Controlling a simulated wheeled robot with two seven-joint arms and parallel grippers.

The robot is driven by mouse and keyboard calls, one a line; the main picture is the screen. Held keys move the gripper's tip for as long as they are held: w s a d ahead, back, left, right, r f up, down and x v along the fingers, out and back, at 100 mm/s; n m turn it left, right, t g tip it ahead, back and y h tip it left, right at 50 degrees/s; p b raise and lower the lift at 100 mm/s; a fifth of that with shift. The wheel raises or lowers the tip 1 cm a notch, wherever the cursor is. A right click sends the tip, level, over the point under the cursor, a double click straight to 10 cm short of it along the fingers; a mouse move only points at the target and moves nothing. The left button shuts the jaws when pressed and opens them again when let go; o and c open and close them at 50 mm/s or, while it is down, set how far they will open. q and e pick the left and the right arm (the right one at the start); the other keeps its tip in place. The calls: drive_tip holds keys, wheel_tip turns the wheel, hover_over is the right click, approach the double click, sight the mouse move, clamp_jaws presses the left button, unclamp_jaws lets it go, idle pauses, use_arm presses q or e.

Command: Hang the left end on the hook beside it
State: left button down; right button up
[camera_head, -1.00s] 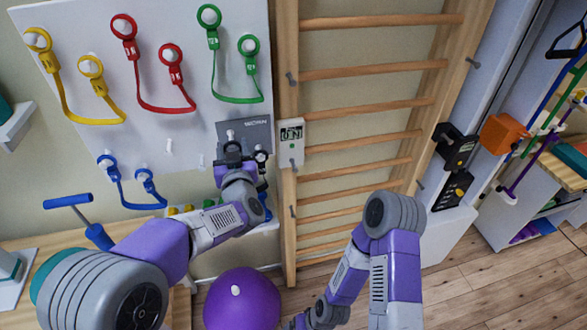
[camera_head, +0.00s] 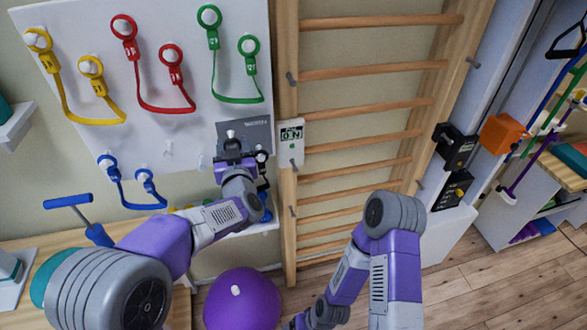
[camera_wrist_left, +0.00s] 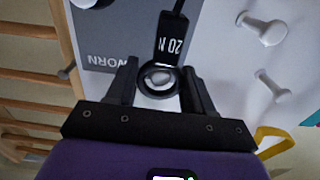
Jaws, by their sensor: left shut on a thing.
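My left gripper (camera_head: 234,158) is at the board, low on the grey panel marked WORN. In the left wrist view its two fingers (camera_wrist_left: 160,88) are shut on the sides of a black ring (camera_wrist_left: 143,82), the end of a black band with a label (camera_wrist_left: 170,38) reading 20 N. Something pale and round shows inside the ring; I cannot tell whether it is a peg passing through. Another black ring (camera_head: 261,156) is just right of the gripper. Bare white pegs (camera_head: 168,148) stand left of the gripper, and they also show in the left wrist view (camera_wrist_left: 262,28). My right gripper is out of view.
Yellow (camera_head: 92,119), red (camera_head: 165,108), green (camera_head: 238,99) and blue (camera_head: 135,206) bands hang on the board. Wooden wall bars (camera_head: 365,110) stand to the right with a small white display box (camera_head: 291,150). A purple ball (camera_head: 243,300) is on the floor below.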

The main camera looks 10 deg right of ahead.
use_arm(q)
drive_tip(key=shift+w, duration=0.55)
drive_tip(key=shift+w, duration=0.5)
drive_tip(key=shift+w, duration=0.25)
drive_tip(key=shift+f, duration=0.4)
drive_tip(key=shift+c, duration=0.9)
unclamp_jaws()
